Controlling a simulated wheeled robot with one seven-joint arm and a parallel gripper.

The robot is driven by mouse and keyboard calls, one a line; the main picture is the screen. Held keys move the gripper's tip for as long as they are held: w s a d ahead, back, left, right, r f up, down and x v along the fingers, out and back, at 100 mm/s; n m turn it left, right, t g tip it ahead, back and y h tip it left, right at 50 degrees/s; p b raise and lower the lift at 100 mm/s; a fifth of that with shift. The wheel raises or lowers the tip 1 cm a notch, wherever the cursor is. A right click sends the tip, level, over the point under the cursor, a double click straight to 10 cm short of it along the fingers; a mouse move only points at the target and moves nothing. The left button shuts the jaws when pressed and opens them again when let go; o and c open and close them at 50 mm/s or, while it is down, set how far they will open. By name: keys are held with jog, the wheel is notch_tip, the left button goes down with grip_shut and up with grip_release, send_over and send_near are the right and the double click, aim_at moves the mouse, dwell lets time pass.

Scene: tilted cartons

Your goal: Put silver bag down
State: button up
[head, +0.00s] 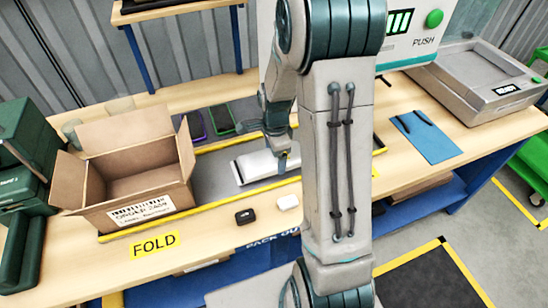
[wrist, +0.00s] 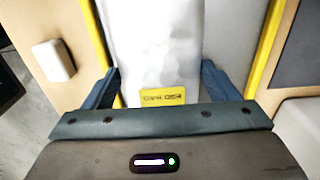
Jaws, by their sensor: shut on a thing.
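The silver bag (head: 257,167) is pale and flat, over the grey strip between the yellow lines at the middle of the bench. My gripper (head: 282,160) is at the bag's right end in the head view. In the wrist view my gripper (wrist: 160,88) is shut on the bag, one blue finger on each side. I cannot tell whether the bag touches the strip.
An open carton (head: 136,175) stands left of the bag. A black object (head: 245,216) and a white block (head: 287,202) lie near the front edge. Phone-like devices (head: 221,118) lie behind. A blue mat (head: 424,137) and a grey machine (head: 480,85) are at right. Grey strip shows free beside the carton.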

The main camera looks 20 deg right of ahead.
jog(key=shift+f, duration=1.05)
jog(key=shift+f, duration=0.1)
jog(key=o, duration=0.7)
jog(key=shift+f, duration=0.1)
jog(key=shift+c, duration=0.2)
jog(key=shift+o, duration=0.4)
